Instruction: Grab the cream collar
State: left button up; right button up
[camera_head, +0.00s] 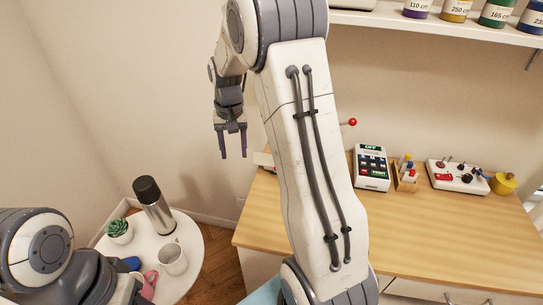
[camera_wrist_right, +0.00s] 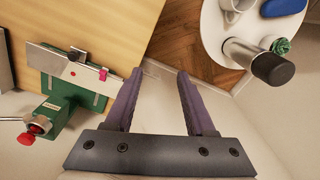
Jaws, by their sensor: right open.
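I cannot make out a cream collar in either view. My right gripper (camera_head: 231,155) hangs pointing down at the left of the wooden table, above floor level, with its two dark fingers apart and nothing between them. In the right wrist view the gripper (camera_wrist_right: 160,76) also shows open and empty, its fingers over the gap between the table edge and the pale wall. My left arm shows at the lower left of the head view, but its gripper is out of the picture. My right arm hides part of the table.
A round white side table (camera_head: 190,243) holds a flask (camera_head: 154,207), a mug (camera_head: 172,260) and a plant (camera_head: 119,231). The wooden table (camera_head: 445,232) carries a control box (camera_head: 371,168) and a switch panel (camera_head: 457,177). A green clamp device (camera_wrist_right: 75,97) stands near the table's edge.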

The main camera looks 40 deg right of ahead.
jog(key=d+f+m, duration=0.1)
jog(key=d+f, duration=0.1)
jog(key=d, duration=0.3)
jog(key=d+f+m, duration=0.2)
jog(key=d+f, duration=0.1)
jog(key=d, duration=0.2)
jog(key=d+f+m+p, duration=0.1)
jog(key=d+f, duration=0.2)
jog(key=d, duration=0.2)
jog(key=shift+w+d+f, duration=0.1)
jog(key=shift+f, duration=0.05)
jog(key=f, duration=0.1)
jog(key=f+p, duration=0.1)
jog(key=f, duration=0.3)
jog(key=shift+s+f+p, duration=0.25)
jog(key=shift+p, duration=0.1)
jog(key=shift+f, duration=0.4)
jog(key=shift+c, duration=0.3)
grip_shut()
